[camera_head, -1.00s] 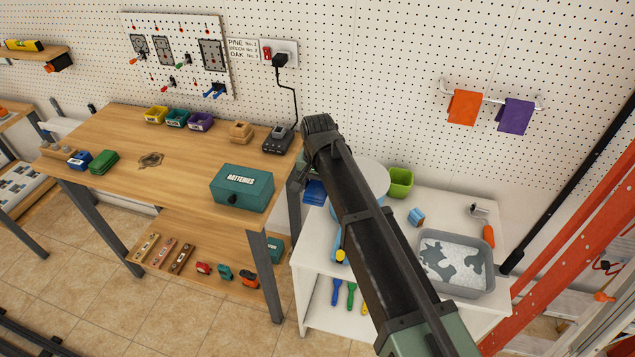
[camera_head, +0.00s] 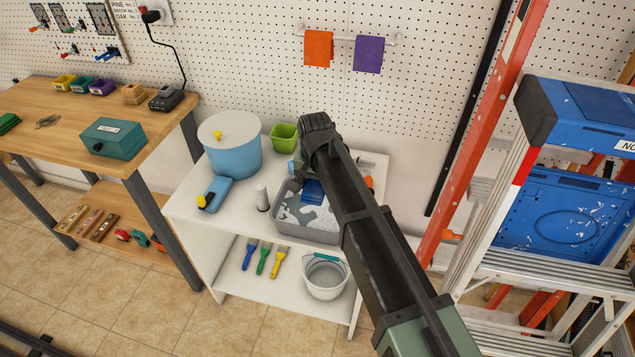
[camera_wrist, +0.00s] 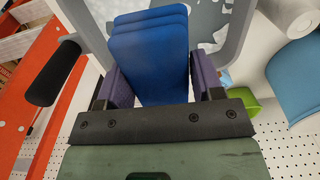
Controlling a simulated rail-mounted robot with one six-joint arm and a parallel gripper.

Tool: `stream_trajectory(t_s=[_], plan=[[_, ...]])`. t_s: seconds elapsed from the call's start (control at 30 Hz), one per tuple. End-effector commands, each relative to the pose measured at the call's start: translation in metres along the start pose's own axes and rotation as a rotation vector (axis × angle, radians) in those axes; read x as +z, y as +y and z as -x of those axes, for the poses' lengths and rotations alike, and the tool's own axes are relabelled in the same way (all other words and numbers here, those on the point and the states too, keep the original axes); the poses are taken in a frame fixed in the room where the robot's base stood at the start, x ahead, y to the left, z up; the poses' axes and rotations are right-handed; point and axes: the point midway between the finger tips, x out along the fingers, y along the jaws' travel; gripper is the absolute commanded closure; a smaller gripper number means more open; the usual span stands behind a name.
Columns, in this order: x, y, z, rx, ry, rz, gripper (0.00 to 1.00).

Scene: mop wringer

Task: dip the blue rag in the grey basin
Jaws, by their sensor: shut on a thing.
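The blue rag (camera_wrist: 150,55) is a folded stack in the wrist view, held between the purple pads of my gripper (camera_wrist: 152,85). My gripper is shut on it. In the head view the rag (camera_head: 312,190) shows just left of my arm, over the grey basin (camera_head: 290,230). The basin holds a grey and white patchy surface. Its rim and wall also show in the wrist view (camera_wrist: 237,35). I cannot tell whether the rag touches the basin's contents. My arm hides my gripper and the basin's right part in the head view.
A green container (camera_head: 284,137) is behind. A stepladder (camera_head: 500,190) stands right. A white bucket (camera_head: 325,278) is on the lower shelf.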

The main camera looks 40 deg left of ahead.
Motion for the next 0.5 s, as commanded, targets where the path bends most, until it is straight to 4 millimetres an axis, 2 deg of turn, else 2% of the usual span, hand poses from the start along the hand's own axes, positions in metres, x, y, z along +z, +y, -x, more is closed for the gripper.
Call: stream_trajectory(t_s=[0.17, 0.5], plan=[[0.000, 0.000, -0.011, 0.000, 0.000, 0.000, 0.62], [0.000, 0.000, -0.062, 0.000, 0.000, 0.000, 0.62]])
